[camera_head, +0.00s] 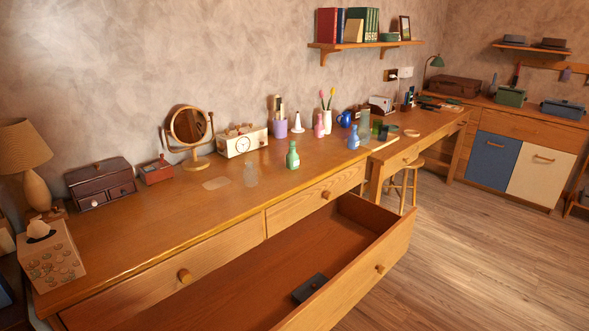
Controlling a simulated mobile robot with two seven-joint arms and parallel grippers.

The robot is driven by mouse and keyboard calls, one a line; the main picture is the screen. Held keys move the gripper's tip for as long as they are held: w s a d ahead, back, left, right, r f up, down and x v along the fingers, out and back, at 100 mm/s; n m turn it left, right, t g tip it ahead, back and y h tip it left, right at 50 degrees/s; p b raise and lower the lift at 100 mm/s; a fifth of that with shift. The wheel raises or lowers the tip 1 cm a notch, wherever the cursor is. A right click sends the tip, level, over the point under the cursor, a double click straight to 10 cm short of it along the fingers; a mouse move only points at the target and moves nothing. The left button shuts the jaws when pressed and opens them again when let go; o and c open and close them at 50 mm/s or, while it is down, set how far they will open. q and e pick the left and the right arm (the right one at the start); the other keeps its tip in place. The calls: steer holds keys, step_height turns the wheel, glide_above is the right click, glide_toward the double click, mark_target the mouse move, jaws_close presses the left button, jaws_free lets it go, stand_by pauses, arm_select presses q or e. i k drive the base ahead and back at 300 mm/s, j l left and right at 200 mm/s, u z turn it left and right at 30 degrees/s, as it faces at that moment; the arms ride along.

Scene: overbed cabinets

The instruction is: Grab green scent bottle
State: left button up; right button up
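A green scent bottle (293,156) stands upright on the wooden dresser top (235,215), near its middle. It has a pale label and a narrow neck. A clear glass bottle (251,174) stands to its left and nearer to the front edge. A blue bottle (353,138) and a pink bottle (319,126) stand to its right and farther back. Neither of my grippers is in view.
A large drawer (370,274) is open below the dresser top, with a dark box (310,288) inside. The dresser top around the green bottle's front is clear.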

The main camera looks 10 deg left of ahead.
mark_target(292, 157)
steer(key=u, duration=1.1)
steer(key=l+u, duration=0.45)
steer(key=i+l+u, duration=0.1)
steer(key=l+u, duration=0.55)
steer(key=k+l+u, duration=0.1)
steer(key=l+u, duration=0.15)
steer(key=k+l+u, duration=0.1)
steer(key=l, duration=0.2)
steer(key=l+u, duration=0.1)
steer(key=l, duration=0.2)
steer(key=k+l, duration=0.15)
steer(key=l, duration=0.15)
steer(key=k+l, duration=0.1)
steer(key=l, duration=0.25)
steer(key=k+l, duration=0.15)
steer(key=l, duration=0.2)
steer(key=k+l+u, duration=0.1)
steer(key=l, duration=0.25)
steer(key=k+l, duration=0.1)
steer(key=l, duration=0.25)
steer(key=i+j, duration=0.25)
steer(key=i, duration=0.2)
